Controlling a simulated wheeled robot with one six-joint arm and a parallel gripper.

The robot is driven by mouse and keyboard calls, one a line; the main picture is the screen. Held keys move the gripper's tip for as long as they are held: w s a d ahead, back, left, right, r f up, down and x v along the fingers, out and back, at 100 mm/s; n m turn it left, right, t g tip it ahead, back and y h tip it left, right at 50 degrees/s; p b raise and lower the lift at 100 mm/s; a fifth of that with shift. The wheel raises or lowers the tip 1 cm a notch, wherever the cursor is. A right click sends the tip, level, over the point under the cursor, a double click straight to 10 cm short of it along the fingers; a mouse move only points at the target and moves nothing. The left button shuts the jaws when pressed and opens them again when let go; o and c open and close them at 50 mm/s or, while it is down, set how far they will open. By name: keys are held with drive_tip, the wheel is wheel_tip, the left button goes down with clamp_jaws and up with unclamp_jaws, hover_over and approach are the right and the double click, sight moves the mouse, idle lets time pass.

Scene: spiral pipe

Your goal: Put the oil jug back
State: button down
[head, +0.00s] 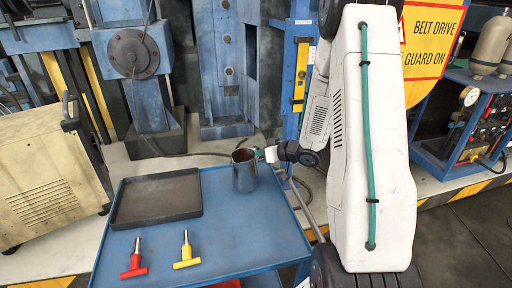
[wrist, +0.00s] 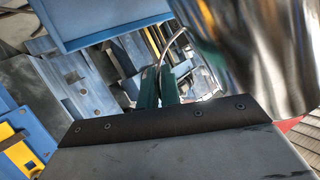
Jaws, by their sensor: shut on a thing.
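The oil jug (head: 244,172) is a dark metal, open-topped can. In the head view it is upright over the back right part of the blue cart top; I cannot tell whether it touches the surface. My gripper (head: 259,154) reaches in from the right and is shut on the jug near its rim, on the handle side. In the wrist view the jug (wrist: 262,50) is a large shiny wall at the upper right, beside the green fingers of my gripper (wrist: 160,85).
A black shallow tray (head: 157,199) lies on the blue cart (head: 228,232), left of the jug. A red-handled tool (head: 135,262) and a yellow-handled tool (head: 186,252) lie in front of it. A beige machine (head: 50,165) stands at left, blue machinery behind.

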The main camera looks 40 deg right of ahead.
drive_tip(key=shift+f, duration=0.3)
drive_tip(key=shift+f, duration=0.3)
idle(0.3)
drive_tip(key=c, duration=1.5)
unclamp_jaws()
